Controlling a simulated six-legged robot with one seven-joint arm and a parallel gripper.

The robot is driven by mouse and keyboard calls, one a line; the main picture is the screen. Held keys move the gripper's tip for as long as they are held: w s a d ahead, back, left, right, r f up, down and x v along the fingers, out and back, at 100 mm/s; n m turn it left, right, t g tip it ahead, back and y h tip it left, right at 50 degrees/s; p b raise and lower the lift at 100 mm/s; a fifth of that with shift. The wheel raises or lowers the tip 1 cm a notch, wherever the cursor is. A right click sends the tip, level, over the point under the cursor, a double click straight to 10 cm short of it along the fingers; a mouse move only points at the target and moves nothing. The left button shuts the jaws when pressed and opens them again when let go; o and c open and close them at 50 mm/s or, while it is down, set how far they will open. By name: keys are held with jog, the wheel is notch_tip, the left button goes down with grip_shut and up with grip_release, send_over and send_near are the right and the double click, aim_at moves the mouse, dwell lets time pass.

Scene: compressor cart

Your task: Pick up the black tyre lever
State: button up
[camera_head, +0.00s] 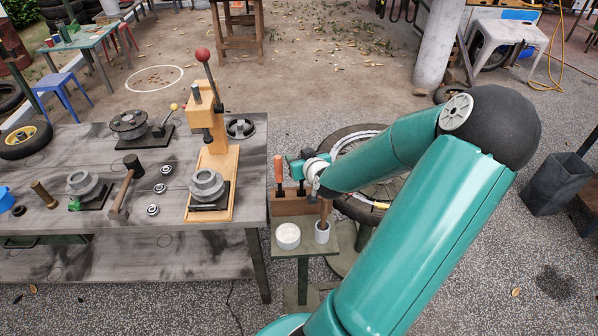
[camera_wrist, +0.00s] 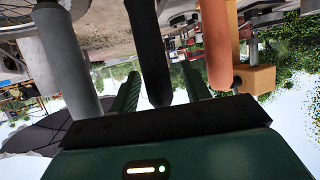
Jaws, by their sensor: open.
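In the wrist view, which is upside down, the black tyre lever (camera_wrist: 148,45) appears as a dark rounded bar between the two green fingers of my gripper (camera_wrist: 161,74). The fingers are apart, one on each side of it; I cannot tell whether either touches it. In the head view my gripper (camera_head: 296,168) is at the small tool stand (camera_head: 288,212), just right of an orange handle.
The orange handle (camera_wrist: 217,42) stands close on one side of the lever, a grey cylinder (camera_wrist: 68,60) on the other. A white tub (camera_head: 288,236) and a cup with a brush (camera_head: 322,232) are at the stand's front. The workbench (camera_head: 130,240) with a press is left.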

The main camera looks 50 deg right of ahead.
jog(key=shift+w, duration=0.1)
grip_shut()
dwell(0.5)
